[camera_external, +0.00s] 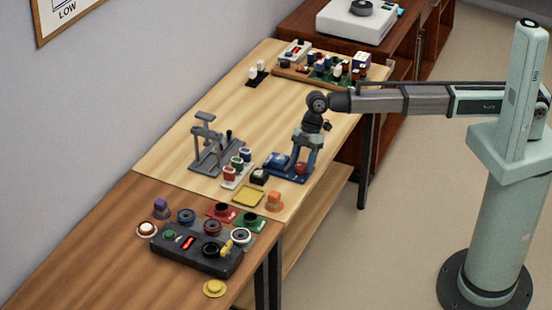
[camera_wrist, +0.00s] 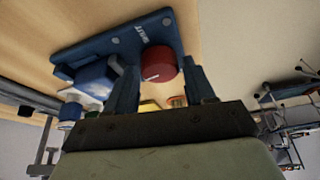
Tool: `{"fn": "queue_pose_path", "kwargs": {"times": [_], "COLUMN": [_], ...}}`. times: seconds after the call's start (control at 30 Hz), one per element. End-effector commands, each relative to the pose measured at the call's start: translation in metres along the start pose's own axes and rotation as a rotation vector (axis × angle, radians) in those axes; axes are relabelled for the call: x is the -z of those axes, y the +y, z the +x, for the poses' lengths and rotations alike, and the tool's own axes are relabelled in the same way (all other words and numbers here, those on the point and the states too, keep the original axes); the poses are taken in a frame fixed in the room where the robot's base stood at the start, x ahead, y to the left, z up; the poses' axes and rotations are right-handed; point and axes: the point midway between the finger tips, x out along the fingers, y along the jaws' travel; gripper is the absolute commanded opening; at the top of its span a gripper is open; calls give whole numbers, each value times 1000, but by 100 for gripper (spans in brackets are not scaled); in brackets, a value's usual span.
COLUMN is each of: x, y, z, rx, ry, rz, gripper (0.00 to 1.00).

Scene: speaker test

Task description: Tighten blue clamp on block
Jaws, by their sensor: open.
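A blue device (camera_external: 277,159) on a flat blue base, which appears to be the blue clamp, sits near the right edge of the light wooden table. In the wrist view its blue base plate (camera_wrist: 85,48) carries a round red knob (camera_wrist: 158,63) with a white mark, and a blue block-shaped part (camera_wrist: 93,79). The knob also shows in the external view (camera_external: 300,168). My gripper (camera_external: 301,160) points down over the device. Its fingers are open, one on each side of the knob in the wrist view (camera_wrist: 160,72). I cannot tell whether they touch it.
A grey clamp-like fixture (camera_external: 207,160) and a rack of coloured pots (camera_external: 236,172) stand to the left. A yellow tray (camera_external: 247,196) and an orange piece (camera_external: 274,201) lie in front. A dark control box (camera_external: 197,250) is on the nearer table. The table's middle beyond is clear.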

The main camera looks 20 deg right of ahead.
Motion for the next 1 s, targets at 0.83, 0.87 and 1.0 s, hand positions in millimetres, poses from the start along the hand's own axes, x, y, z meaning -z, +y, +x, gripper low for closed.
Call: {"fn": "queue_pose_path", "kwargs": {"times": [0.83, 0.87, 1.0], "x": [0, 0, 0], "y": [0, 0, 0], "z": [-128, -130, -136], "rx": [-1, -1, -1], "ry": [1, 0, 0], "rz": [0, 0, 0], "gripper": [54, 54, 54]}}
